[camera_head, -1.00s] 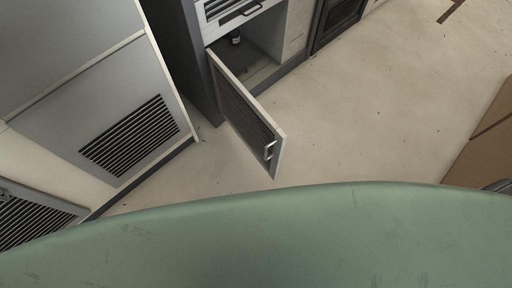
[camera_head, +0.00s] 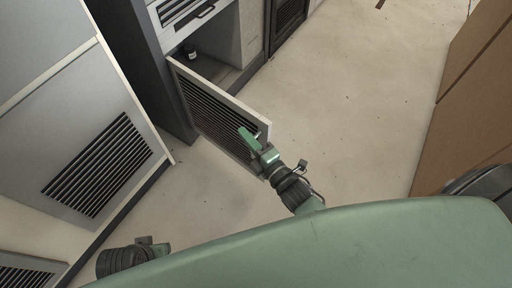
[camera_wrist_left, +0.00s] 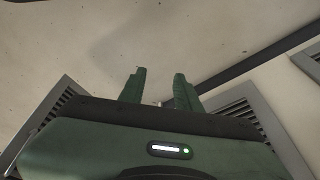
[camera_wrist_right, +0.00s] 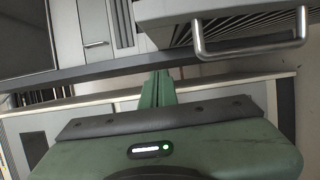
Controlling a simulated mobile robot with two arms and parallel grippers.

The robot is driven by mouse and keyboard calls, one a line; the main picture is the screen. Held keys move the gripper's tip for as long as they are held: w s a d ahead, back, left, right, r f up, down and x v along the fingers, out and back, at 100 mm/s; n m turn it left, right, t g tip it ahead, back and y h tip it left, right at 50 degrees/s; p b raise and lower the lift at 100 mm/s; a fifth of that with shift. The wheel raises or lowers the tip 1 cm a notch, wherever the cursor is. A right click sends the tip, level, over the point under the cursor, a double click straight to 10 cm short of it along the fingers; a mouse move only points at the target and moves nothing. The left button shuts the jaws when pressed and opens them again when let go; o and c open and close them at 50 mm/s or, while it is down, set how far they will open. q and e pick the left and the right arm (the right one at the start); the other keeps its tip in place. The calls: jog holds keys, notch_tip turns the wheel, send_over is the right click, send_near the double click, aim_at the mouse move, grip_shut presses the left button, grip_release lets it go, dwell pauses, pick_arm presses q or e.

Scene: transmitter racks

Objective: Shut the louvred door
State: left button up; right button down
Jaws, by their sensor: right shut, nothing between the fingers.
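The louvred door (camera_head: 205,112) stands open, swung out from the low cabinet (camera_head: 217,72) in the head view. My right gripper (camera_head: 246,136) is shut and empty, in front of the door's free end, where it partly hides the handle. In the right wrist view, the shut fingers (camera_wrist_right: 157,82) point up below the door's slats (camera_wrist_right: 235,22), and the bar handle (camera_wrist_right: 250,50) is to their upper right. I cannot tell if they touch the door. My left gripper (camera_head: 152,243) is low at the left, away from the door; its fingers (camera_wrist_left: 160,88) are apart and empty.
A small dark bottle (camera_head: 190,52) stands inside the open cabinet. A grey cabinet with a vent (camera_head: 97,172) is at the left. Brown boxes or panels (camera_head: 475,110) line the right. The floor (camera_head: 350,110) between is clear.

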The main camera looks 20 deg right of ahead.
aim_at(251, 123)
pick_arm(q)
jog(key=shift+w+v, duration=0.2)
jog(key=shift+v, duration=1.05)
pick_arm(e)
jog(key=shift+w+d, duration=0.7)
jog(key=shift+w, duration=0.35)
jog(key=shift+w+d, duration=0.7)
jog(key=shift+w, duration=0.3)
pick_arm(q)
jog(key=shift+a+b, duration=0.1)
jog(key=shift+b, duration=0.2)
pick_arm(e)
jog(key=shift+d, duration=0.1)
